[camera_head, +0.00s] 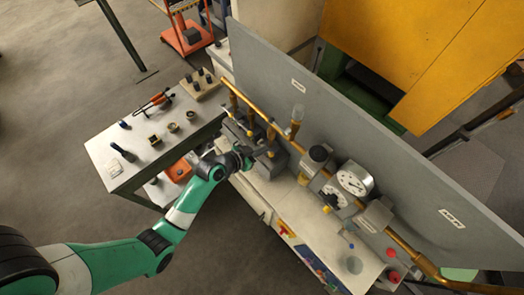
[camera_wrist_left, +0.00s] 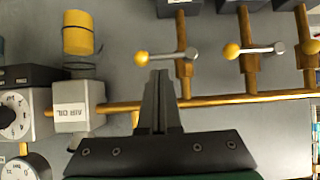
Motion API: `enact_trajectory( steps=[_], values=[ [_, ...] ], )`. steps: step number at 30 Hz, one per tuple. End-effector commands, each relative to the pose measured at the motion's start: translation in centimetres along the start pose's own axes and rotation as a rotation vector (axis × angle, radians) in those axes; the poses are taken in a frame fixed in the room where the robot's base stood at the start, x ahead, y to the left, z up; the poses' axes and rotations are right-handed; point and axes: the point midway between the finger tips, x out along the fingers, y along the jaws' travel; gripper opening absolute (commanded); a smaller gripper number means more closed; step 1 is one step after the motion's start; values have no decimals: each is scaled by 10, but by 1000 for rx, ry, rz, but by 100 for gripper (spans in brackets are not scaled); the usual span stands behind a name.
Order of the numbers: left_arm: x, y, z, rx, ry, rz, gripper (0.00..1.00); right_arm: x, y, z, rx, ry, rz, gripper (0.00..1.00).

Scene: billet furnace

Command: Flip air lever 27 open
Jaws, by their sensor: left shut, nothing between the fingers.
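My left gripper (camera_head: 246,158) reaches in from the left to the brass pipework in the head view. In the left wrist view my left gripper (camera_wrist_left: 160,76) is shut and empty, its tips just below a lever with a yellow ball knob (camera_wrist_left: 141,58). This lever's rod runs level in the picture, across a brass branch pipe. A second yellow-knobbed lever (camera_wrist_left: 231,51) lies level to its right. A third knob (camera_wrist_left: 310,47) is cut off at the right edge. No lever number is readable, so I cannot tell which is 27. Contact between tips and lever is unclear.
A brass main pipe (camera_wrist_left: 225,102) crosses behind my fingers. A grey box labelled AIR OIL (camera_wrist_left: 78,110), upside down, stands left with a yellow cylinder (camera_wrist_left: 78,32). A grey panel (camera_head: 330,125) backs the pipework. A side table (camera_head: 130,145) holds small parts. A gauge (camera_head: 354,180) sits right.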

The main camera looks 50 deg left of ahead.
Motion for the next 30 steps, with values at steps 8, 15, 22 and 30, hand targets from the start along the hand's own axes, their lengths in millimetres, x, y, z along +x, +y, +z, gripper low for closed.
enact_trajectory(
  steps=[8, 15, 22, 30],
  values=[
    [7, 0, 7, 0, 2, 0, 0, -1, 0, 1, 0, 0, 0, 0],
    [7, 0, 7, 2, 2, -1, 0, -1, 0, 1, 0, 0, 0, 0],
    [8, 0, 9, 33, 2, -20, 0, -2, 0, 2, 0, 0, 0, 0],
    [9, -2, 10, 62, 2, -41, 0, -3, 0, 3, 0, 0, 0, 0]
  ],
)
